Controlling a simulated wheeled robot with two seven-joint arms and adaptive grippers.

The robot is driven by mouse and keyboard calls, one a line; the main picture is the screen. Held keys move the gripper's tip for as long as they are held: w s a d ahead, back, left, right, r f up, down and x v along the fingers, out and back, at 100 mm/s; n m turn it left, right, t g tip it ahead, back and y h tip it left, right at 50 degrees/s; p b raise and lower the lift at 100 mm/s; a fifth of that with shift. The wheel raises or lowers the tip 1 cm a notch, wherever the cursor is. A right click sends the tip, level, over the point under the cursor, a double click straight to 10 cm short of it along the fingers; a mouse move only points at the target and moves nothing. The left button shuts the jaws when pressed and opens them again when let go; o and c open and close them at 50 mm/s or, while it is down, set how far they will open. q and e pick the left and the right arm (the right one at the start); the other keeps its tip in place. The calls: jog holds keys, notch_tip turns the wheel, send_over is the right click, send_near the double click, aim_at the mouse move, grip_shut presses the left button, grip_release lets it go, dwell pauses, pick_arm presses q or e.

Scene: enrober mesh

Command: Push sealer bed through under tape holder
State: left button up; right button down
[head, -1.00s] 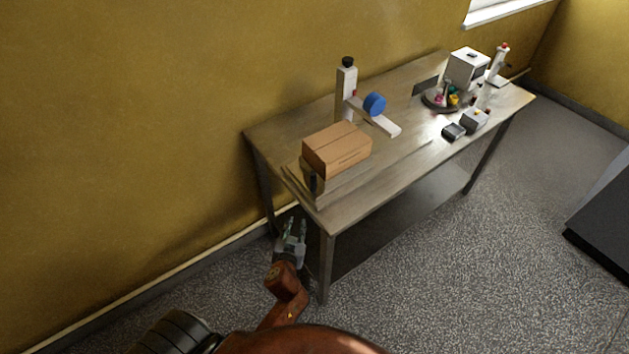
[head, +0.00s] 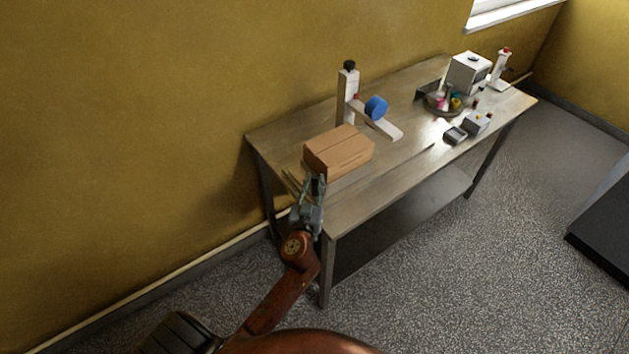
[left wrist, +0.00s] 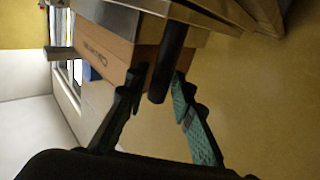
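The sealer bed (head: 291,183) is a flat slide at the table's near left end, with a brown cardboard box (head: 338,152) on it. The box also shows in the left wrist view (left wrist: 104,45). The bed's dark upright handle (left wrist: 170,62) stands between the fingers of my left gripper (left wrist: 160,84), which are apart with gaps beside the handle. In the head view, my left gripper (head: 314,182) hides the handle. The tape holder (head: 347,95) is a white post with an arm and a blue tape roll (head: 376,107), beyond the box. My right gripper is not in view.
The metal table (head: 400,155) stands along the yellow wall. At its far end are a white machine (head: 468,72), a round tray of small items (head: 437,108), a dark small box (head: 455,135) and a grey box (head: 478,122).

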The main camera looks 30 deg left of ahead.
pick_arm(q)
jog(key=shift+w+a, duration=0.1)
jog(key=shift+w, duration=0.15)
jog(key=shift+c, duration=0.7)
grip_shut()
